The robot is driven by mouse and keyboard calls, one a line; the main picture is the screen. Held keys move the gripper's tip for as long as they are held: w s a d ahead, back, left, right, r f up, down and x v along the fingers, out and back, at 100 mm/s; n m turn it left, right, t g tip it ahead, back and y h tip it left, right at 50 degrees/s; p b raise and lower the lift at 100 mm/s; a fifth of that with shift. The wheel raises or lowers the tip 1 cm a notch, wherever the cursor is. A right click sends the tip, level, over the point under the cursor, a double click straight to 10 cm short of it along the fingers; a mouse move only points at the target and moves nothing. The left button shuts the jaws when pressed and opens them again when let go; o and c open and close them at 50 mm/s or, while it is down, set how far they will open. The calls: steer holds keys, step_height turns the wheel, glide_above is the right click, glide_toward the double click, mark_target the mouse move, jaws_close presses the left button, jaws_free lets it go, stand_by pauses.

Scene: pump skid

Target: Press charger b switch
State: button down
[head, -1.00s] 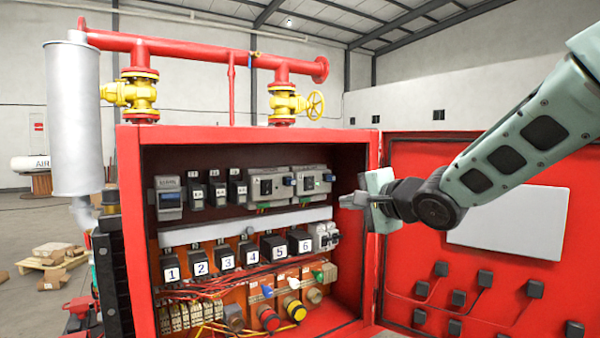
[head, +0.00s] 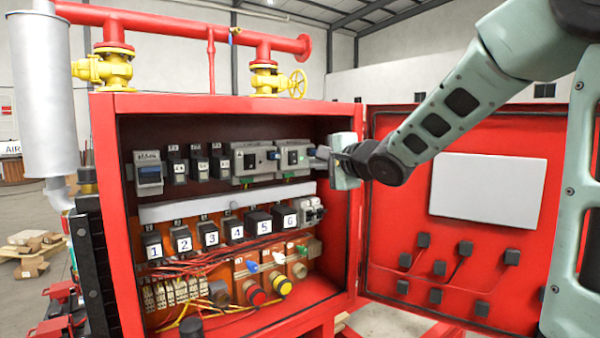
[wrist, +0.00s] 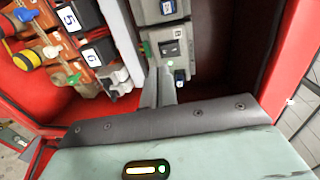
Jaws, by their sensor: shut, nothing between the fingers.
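Charger b is the right one of two grey charger units (head: 293,172) on the upper row in the red cabinet. In the wrist view it is the grey unit marked B (wrist: 177,34), with a dark switch (wrist: 170,49) on its face. The switch also shows in the head view (head: 292,157). My gripper (head: 320,156) is shut and empty, just right of charger b. In the wrist view the shut fingers (wrist: 162,82) point at the lower part of this unit. I cannot tell whether they touch it.
The other charger (head: 254,178) sits directly left. Numbered black relays (head: 263,222) and a small grey breaker block (head: 311,210) are below. The cabinet's right wall and its open red door (head: 400,215) are close to my arm. Coloured buttons (head: 255,293) and loose wires lie lower down.

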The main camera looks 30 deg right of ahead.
mark_target(293, 164)
steer(key=w, duration=0.2)
steer(key=w+b, duration=0.1)
steer(key=w, duration=0.2)
steer(key=w+f+b, duration=0.1)
steer(key=w, duration=0.1)
steer(key=shift+w+a, duration=0.1)
steer(key=shift+w, duration=0.1)
steer(key=shift+w+f+t+b, duration=0.1)
steer(key=shift+f+t+b, duration=0.3)
steer(key=shift+b, duration=0.55)
steer(key=shift+r, duration=0.25)
